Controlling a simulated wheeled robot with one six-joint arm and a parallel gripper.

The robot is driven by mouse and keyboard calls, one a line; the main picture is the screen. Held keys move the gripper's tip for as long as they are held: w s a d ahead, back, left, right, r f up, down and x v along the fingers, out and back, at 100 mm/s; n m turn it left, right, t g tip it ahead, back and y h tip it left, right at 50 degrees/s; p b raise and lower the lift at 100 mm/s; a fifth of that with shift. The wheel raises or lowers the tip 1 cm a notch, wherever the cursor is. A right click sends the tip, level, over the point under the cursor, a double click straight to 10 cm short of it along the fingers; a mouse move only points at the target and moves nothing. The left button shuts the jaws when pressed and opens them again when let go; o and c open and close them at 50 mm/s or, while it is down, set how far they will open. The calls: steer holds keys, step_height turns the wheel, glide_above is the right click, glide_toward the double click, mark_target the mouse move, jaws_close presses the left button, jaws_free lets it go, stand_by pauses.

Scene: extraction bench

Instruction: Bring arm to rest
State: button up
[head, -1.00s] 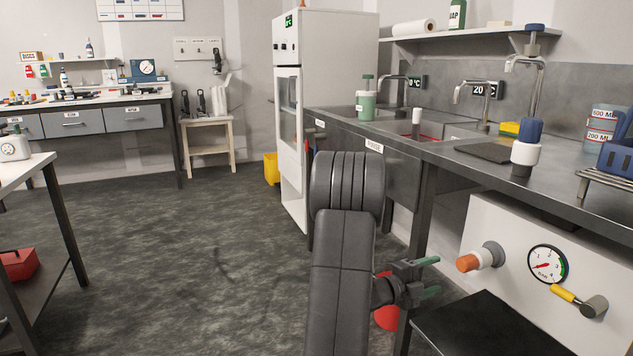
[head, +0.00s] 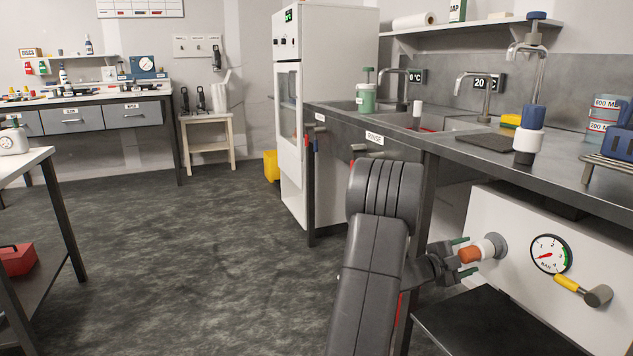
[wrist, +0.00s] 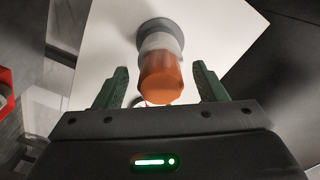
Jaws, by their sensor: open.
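My gripper (head: 464,255) is open and empty, low at the right in the head view, in front of the white panel under the bench. Its two green fingers show in the wrist view (wrist: 160,88), spread to either side of an orange-tipped knob (head: 470,255). The knob has a white collar and grey base, and it also shows in the wrist view (wrist: 160,76). A gap shows between each finger and the knob. My dark arm fills the lower middle of the head view and hides part of the bench front.
The white panel (head: 500,222) also bears a pressure gauge (head: 550,254) and a yellow-handled valve (head: 568,284). A black surface (head: 480,322) lies below it. The steel bench (head: 465,158) with sinks runs above. The floor (head: 200,250) at left is open.

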steer(key=shift+r+n+p, duration=0.3)
steer(key=shift+n+p, duration=0.1)
steer(key=shift+p, duration=0.2)
steer(key=n+p, duration=0.4)
steer(key=p, duration=0.1)
steer(key=shift+f+p, duration=0.1)
steer(key=shift+p, duration=0.2)
steer(key=shift+f+v, duration=0.2)
steer(key=shift+v, duration=1.5)
